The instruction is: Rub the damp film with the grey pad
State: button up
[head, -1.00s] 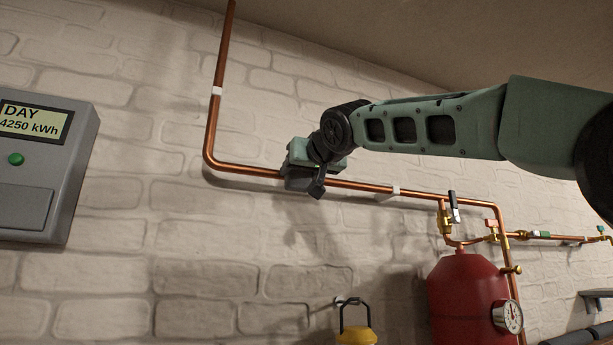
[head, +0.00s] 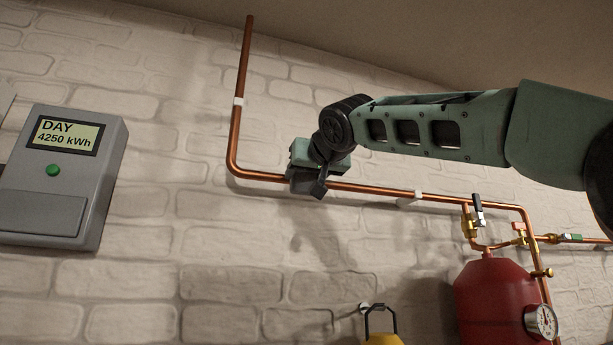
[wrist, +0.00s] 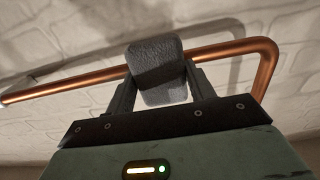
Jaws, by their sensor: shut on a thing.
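My gripper (wrist: 158,84) is shut on the grey pad (wrist: 157,66), a dark, rough block pinched between the two fingers in the wrist view. The pad overlaps the horizontal copper pipe (wrist: 222,52); I cannot tell whether it touches pipe or wall. In the head view my gripper (head: 311,182) is at the pipe (head: 365,189), a little right of its lower left bend. The pad is hard to make out there. I cannot pick out the damp film in either view.
A grey meter box (head: 64,175) is on the white brick wall (head: 228,285) at left. A red tank (head: 493,303) with a gauge (head: 541,321) and valves (head: 477,222) stands at lower right. A yellow item with a dark handle (head: 380,320) shows below. A pipe clip (head: 409,197) holds the pipe.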

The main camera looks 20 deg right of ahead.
jog(key=shift+s+b, duration=1)
jog(key=shift+s, duration=1.65)
jog(key=s+b, duration=0.1)
jog(key=s, duration=0.2)
jog(key=shift+w, duration=0.1)
jog(key=shift+w+p, duration=0.9)
jog(key=shift+w, duration=2.45)
jog(key=shift+w+p, duration=0.4)
jog(key=shift+w, duration=0.6)
jog(key=shift+d, duration=0.1)
